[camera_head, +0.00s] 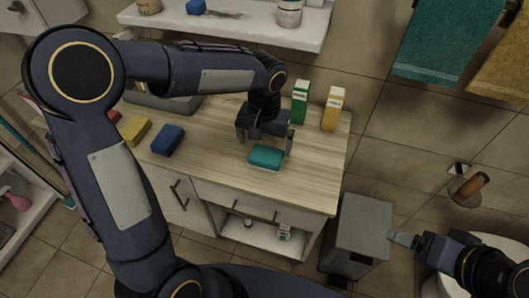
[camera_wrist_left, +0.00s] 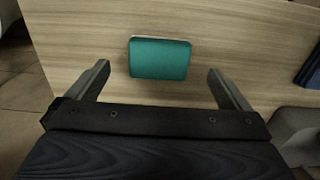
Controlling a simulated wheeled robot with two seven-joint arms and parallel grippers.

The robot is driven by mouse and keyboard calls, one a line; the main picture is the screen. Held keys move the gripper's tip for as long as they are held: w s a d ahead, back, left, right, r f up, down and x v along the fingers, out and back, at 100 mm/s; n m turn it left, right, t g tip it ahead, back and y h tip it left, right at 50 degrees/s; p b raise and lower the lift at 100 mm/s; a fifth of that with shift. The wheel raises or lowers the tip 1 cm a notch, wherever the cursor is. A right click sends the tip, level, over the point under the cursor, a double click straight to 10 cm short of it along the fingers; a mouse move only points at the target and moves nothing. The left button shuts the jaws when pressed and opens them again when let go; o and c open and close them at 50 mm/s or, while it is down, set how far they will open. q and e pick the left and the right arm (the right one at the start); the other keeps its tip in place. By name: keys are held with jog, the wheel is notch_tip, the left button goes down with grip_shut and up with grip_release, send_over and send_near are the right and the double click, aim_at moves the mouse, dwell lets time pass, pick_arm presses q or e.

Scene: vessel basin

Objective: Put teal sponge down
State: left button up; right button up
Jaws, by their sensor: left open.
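The teal sponge (camera_head: 266,157) lies flat on the wooden counter (camera_head: 305,185), close to its front edge. It also shows in the left wrist view (camera_wrist_left: 160,58), with a pale layer along one edge. My left gripper (camera_head: 268,146) is open just above and behind the sponge. In the left wrist view its two fingers (camera_wrist_left: 160,82) stand apart on either side, with clear gaps to the sponge. My right gripper (camera_head: 403,239) is at the lower right, beside the grey bin and away from the counter. Whether its jaws are apart is unclear.
A blue sponge (camera_head: 168,139), a yellow sponge (camera_head: 134,130) and a red one (camera_head: 113,115) lie on the counter's left. A grey bin (camera_head: 358,230) stands right of the cabinet.

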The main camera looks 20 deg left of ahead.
aim_at(265, 159)
pick_arm(q)
jog(key=s+a+r+n+t+h, duration=0.1)
jog(key=s+a+r+t+h, duration=0.1)
jog(key=s+a+r, duration=0.7)
jog(key=s+f+t+h, duration=0.1)
jog(key=s, duration=0.4)
jog(key=s+d+f+n+t, duration=0.1)
jog(key=s+f+t, duration=0.1)
jog(key=s, duration=0.4)
jog(key=shift+s+d+t+h, duration=0.25)
jog(key=shift+d+t+h, duration=0.05)
jog(key=shift+h, duration=0.1)
dwell(0.4)
